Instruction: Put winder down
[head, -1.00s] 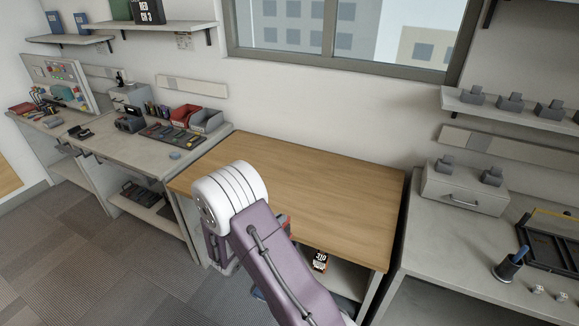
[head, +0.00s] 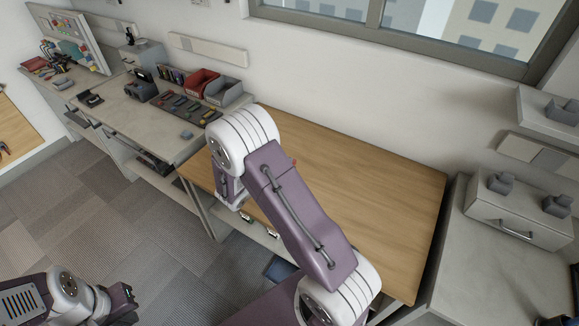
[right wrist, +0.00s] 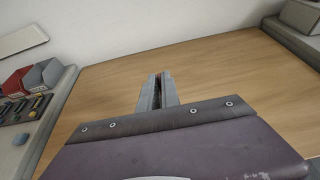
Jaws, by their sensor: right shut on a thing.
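My right gripper (right wrist: 157,92) shows in the right wrist view, its two grey fingers close together over the wooden desk top (right wrist: 215,75). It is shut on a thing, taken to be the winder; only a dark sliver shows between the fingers. In the head view my right forearm hides this gripper, and a tiny red bit shows beside the arm. The wooden desk (head: 385,205) is bare where I see it. My left gripper (head: 124,303) is at the lower left of the head view, over the floor; its fingers cannot be made out.
Left of the desk stands a grey bench with a red bin (head: 201,82), a grey bin (head: 224,92) and a dark tool mat (head: 183,108). A drawer box (head: 515,215) stands on the right bench. Small items (head: 271,233) lie on a shelf below the desk.

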